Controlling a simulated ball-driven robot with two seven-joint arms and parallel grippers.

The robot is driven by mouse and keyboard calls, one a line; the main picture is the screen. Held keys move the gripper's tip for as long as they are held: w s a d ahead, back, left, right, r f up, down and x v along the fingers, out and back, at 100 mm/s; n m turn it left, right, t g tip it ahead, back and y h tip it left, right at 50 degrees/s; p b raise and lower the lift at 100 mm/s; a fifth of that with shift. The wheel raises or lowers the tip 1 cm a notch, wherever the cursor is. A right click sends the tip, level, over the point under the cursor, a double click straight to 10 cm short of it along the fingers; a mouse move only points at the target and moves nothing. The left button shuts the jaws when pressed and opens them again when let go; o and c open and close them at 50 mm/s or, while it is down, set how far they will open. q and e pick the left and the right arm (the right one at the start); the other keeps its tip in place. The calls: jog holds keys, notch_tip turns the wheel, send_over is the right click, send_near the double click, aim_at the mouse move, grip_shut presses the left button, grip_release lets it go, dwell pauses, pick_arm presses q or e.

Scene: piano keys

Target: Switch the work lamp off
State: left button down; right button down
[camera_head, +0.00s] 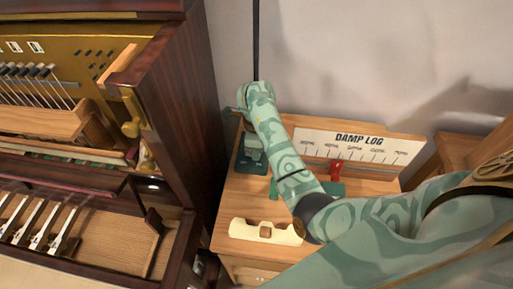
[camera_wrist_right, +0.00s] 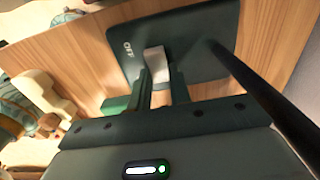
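The work lamp's dark base plate (camera_wrist_right: 205,40) lies on the wooden table in the right wrist view, with a dark pole (camera_wrist_right: 265,100) rising from it. Short lettering, which seems to read OFF, is on the plate beside a pale switch block (camera_wrist_right: 154,60). My right gripper (camera_wrist_right: 163,80) is over the plate, its two fingers a little apart at the switch's near end. I cannot tell whether they touch it. The pole (camera_head: 256,40) stands behind. My left gripper is out of view.
The open piano (camera_head: 165,110) stands close on the left. A DAMP LOG board (camera_head: 358,144) stands at the table's back, with a red item (camera_head: 335,170) before it. A cream block (camera_head: 264,232) lies at the front of the table (camera_head: 228,205).

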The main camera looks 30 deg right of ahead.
jog(key=shift+w+a+r+g+h+p, duration=0.15)
jog(key=shift+r+g+h+p, duration=0.3)
jog(key=shift+p, duration=0.7)
jog(key=shift+a+f+g+h+p, duration=0.15)
jog(key=shift+g+h+p, duration=0.15)
jog(key=shift+h, duration=0.15)
jog(key=shift+w+a+f+g+h, duration=0.1)
jog(key=shift+w+f+g+h, duration=0.15)
jog(key=shift+g+h, duration=0.45)
jog(key=shift+s, duration=0.1)
jog(key=c, duration=1.3)
grip_release()
jog(key=shift+t, duration=0.25)
